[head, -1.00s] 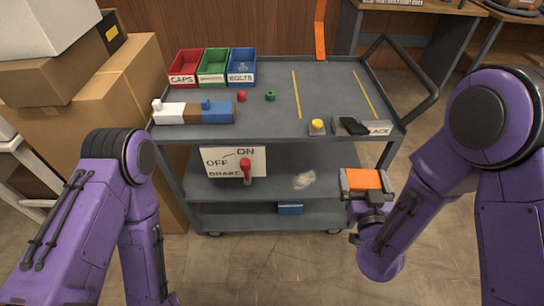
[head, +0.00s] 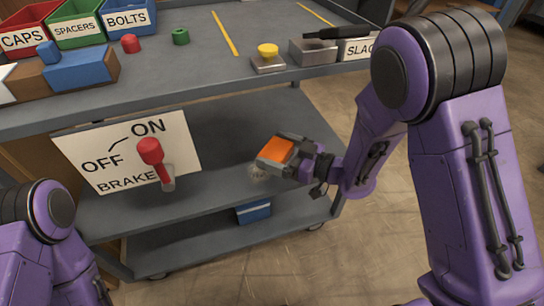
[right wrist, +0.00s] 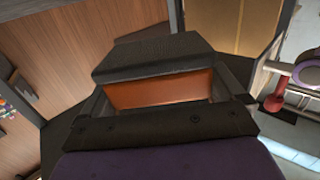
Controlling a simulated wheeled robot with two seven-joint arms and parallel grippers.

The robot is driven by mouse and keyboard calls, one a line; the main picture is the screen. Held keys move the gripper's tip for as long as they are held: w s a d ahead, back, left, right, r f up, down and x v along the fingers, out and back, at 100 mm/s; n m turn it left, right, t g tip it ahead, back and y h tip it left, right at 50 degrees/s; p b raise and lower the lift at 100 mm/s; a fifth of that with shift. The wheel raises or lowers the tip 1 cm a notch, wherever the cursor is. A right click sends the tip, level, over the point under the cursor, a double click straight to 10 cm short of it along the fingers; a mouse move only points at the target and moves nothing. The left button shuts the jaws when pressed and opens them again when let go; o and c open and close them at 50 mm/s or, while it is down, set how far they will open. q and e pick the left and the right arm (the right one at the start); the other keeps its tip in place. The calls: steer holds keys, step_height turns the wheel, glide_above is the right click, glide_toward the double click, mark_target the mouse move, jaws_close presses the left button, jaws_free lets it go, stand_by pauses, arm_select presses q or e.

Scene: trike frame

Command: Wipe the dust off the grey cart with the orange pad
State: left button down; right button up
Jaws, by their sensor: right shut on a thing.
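The grey cart (head: 210,75) fills the middle of the head view, with a top and lower shelves. A pale dust patch (head: 258,173) lies on its middle shelf, partly hidden by my right gripper. My right gripper (head: 280,150) is shut on the orange pad (head: 275,151) and is at the middle shelf, right over the dust's far edge. I cannot tell if the pad touches the shelf. In the right wrist view the orange pad (right wrist: 160,90) sits between the dark fingers. My left arm shows at the lower left, but its gripper is not in view.
A red-handled brake lever (head: 152,155) stands before an ON/OFF sign (head: 100,168) left of the dust. The cart's top overhangs the shelf and holds bins, a yellow button (head: 267,51) and a grey block (head: 312,51). A blue box (head: 253,212) sits on the bottom shelf.

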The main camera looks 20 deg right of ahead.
steer(key=shift+a+f+b, duration=0.25)
steer(key=shift+f+b, duration=0.3)
steer(key=shift+f, duration=0.05)
steer(key=b, duration=0.4)
glide_above(274, 179)
step_height(274, 179, down, 4)
steer(key=shift+s+f, duration=0.1)
steer(key=shift+f, duration=0.15)
steer(key=shift+f+b, duration=0.8)
steer(key=shift+f, duration=0.2)
